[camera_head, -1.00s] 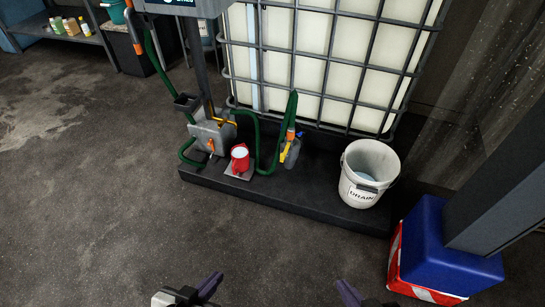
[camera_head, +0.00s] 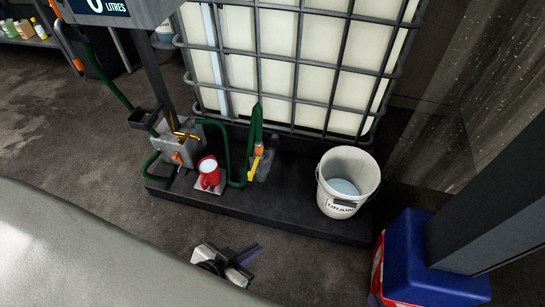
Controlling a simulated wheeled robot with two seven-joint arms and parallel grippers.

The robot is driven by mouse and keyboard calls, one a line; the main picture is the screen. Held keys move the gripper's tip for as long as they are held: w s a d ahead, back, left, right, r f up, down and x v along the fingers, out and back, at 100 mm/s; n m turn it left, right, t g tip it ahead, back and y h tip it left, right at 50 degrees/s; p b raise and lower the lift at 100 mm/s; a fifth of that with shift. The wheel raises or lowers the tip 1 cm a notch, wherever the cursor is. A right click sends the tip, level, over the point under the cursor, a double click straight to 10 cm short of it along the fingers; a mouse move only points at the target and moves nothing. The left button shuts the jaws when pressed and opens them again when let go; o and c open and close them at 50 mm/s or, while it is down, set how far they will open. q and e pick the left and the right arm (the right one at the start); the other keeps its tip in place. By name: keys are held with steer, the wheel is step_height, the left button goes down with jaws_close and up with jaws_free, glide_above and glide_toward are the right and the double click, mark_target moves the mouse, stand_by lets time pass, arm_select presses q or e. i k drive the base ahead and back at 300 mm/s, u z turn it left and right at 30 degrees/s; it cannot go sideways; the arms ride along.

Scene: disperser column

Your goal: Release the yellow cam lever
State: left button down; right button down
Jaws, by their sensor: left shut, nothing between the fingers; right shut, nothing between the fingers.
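A yellow lever (camera_head: 254,168) sits beside an orange fitting (camera_head: 259,150) at the foot of the caged tank, just right of a green hose (camera_head: 224,150). It slants downward. A second yellow part (camera_head: 182,134) lies on top of the grey pump box (camera_head: 177,151), further left. I cannot tell for certain which is the cam lever. My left gripper (camera_head: 249,252) is shut and empty, low in the picture, in front of the black platform and apart from both yellow parts. My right gripper is out of view.
The caged tank (camera_head: 290,65) stands behind. A blue and red box (camera_head: 430,262) is at lower right. Bare floor lies in front of the platform.

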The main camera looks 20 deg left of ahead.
mark_target(250, 174)
steer(key=u, duration=0.3)
steer(key=i, duration=0.95)
steer(key=u, duration=0.65)
